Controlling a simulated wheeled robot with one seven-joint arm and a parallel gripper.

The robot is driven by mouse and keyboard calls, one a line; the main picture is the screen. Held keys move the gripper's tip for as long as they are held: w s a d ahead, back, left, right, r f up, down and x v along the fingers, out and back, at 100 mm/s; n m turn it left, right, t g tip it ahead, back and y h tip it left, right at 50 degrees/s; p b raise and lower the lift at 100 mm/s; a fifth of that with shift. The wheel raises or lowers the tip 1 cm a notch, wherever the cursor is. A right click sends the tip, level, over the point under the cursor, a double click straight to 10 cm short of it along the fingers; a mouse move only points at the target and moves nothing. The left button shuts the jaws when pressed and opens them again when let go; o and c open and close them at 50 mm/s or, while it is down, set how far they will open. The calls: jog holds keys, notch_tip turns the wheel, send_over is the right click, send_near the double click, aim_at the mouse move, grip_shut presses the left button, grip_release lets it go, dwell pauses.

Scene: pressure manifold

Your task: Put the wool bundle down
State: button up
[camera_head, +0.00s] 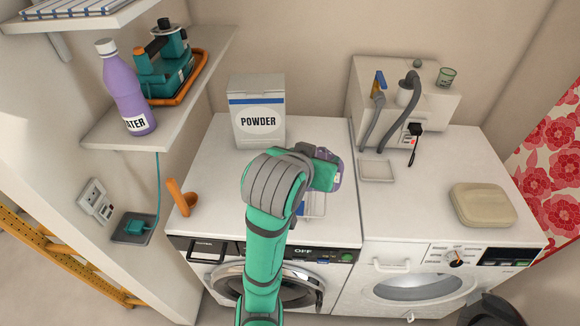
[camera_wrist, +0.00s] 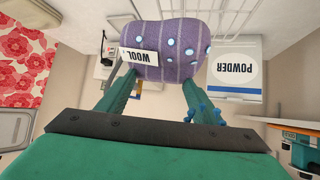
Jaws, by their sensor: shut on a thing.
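The wool bundle (camera_wrist: 165,50) is purple with pale dots and a white WOOL label. In the wrist view my gripper (camera_wrist: 155,80) is shut on it, with a green finger on each side. In the head view my gripper (camera_head: 325,172) is over the left machine's white top, and only a small purple part of the bundle (camera_head: 337,172) shows beside it. My own wrist hides the rest. From these views I cannot tell how high the bundle is above the top.
A POWDER box (camera_head: 258,115) stands at the back of the left washing machine (camera_head: 215,150). An orange scoop (camera_head: 181,198) is at its left edge. A small white tray (camera_head: 377,170) and a beige soap-like block (camera_head: 483,205) are on the right machine. A shelf (camera_head: 105,135) holds a purple bottle (camera_head: 125,90).

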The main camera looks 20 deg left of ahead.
jog(key=a, duration=0.1)
jog(key=w+a+f, duration=0.1)
jog(key=w+a, duration=0.1)
jog(key=shift+a+f, duration=0.2)
jog(key=shift+f, duration=0.2)
jog(key=shift+w+a+f, duration=0.45)
jog(key=shift+a+f, duration=0.35)
jog(key=shift+f, duration=0.7)
jog(key=shift+w+a+f, duration=0.5)
jog(key=shift+a+f, duration=0.25)
jog(key=shift+f, duration=0.8)
jog(key=shift+w+a+f, duration=0.45)
jog(key=shift+a+f, duration=0.35)
jog(key=shift+f, duration=0.7)
jog(key=o, duration=1.9)
jog(key=shift+f, duration=0.15)
jog(key=shift+c, duration=0.2)
